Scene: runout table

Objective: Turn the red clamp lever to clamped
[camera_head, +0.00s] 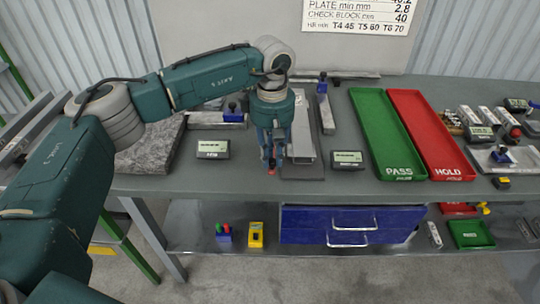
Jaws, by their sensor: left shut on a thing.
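My left gripper (272,165) points down at the left side of the grey metal channel (303,140) near the table's front edge. Its fingers are shut on the red clamp lever (271,172); only a small red bit shows at the fingertips. The rest of the lever is hidden by the fingers, so I cannot tell its angle. The channel lies on a dark plate (312,172). My right gripper is not in view.
Two small display units (213,149) and (347,160) stand either side of the channel. The green PASS tray (386,135) and red HOLD tray (432,140) lie to the right. A granite block (148,150) is at left. Blue drawers (345,225) are below.

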